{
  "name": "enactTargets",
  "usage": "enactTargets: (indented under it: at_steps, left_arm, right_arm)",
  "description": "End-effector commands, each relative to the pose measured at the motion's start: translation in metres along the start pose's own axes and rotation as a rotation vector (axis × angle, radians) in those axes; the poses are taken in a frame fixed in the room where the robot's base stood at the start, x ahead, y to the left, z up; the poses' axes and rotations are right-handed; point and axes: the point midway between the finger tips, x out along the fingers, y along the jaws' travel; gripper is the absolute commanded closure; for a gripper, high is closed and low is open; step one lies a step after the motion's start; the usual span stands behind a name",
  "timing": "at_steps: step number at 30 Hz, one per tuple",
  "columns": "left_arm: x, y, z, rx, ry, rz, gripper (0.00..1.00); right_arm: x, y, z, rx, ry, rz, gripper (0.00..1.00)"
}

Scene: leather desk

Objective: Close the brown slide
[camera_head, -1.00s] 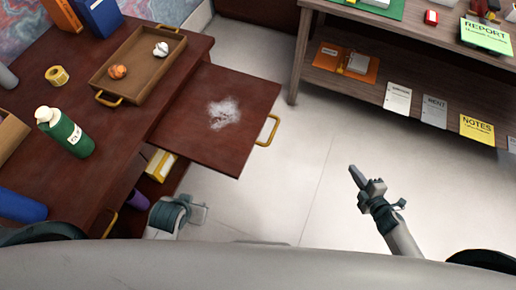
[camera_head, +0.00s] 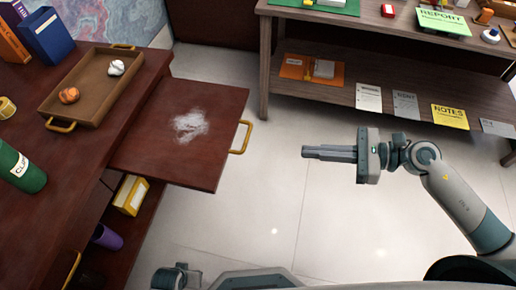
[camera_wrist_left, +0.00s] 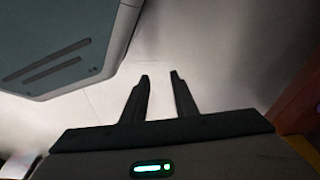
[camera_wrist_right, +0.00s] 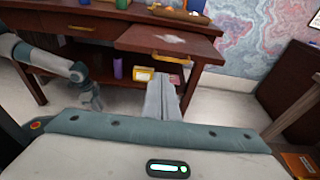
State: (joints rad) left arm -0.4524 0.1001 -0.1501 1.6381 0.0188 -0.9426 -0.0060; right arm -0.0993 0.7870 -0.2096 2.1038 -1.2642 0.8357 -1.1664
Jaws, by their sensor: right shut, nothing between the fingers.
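The brown slide (camera_head: 170,150) is a flat reddish-brown board pulled out from the right side of the desk. It has a white powdery patch on top and a brass handle (camera_head: 241,138) on its outer edge. It also shows in the right wrist view (camera_wrist_right: 150,42), with its handle (camera_wrist_right: 172,58) beyond my fingers. My right gripper (camera_head: 305,152) is shut and empty, to the right of the handle, pointing at it with a clear gap between. My left gripper (camera_wrist_left: 160,78) has its fingers apart with nothing between them; its fingers do not show clearly in the head view.
The desk (camera_head: 150,62) bears a brown tray (camera_head: 95,105) with crumpled balls, a green bottle (camera_head: 22,168) and books. A yellow box (camera_head: 131,194) and a purple cup (camera_head: 106,237) sit beneath. A wooden shelf (camera_head: 264,70) stands at the back right. The floor right of the slide is clear.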

Motion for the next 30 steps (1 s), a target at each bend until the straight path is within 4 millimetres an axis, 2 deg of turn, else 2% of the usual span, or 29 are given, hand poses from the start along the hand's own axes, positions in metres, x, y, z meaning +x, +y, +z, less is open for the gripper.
enactTargets:
  at_steps: [8,14,22,30]
  left_arm:
    - [0.001,0.000,0.001,0.000,0.000,0.000,0.74]
    - [0.009,-0.001,0.007,-0.001,-0.003,0.000,0.74]
    - [0.029,-0.002,0.023,-0.002,-0.004,0.000,0.74]
    - [0.032,0.006,0.013,0.004,0.072,0.006,0.74]
  right_arm:
    - [0.003,-0.001,0.001,0.004,-0.003,-0.001,1.00]
    - [0.018,-0.001,0.002,0.005,-0.004,-0.001,1.00]
    - [0.056,-0.001,0.004,0.006,-0.007,-0.002,1.00]
    - [0.105,-0.001,0.004,0.006,-0.006,-0.001,1.00]
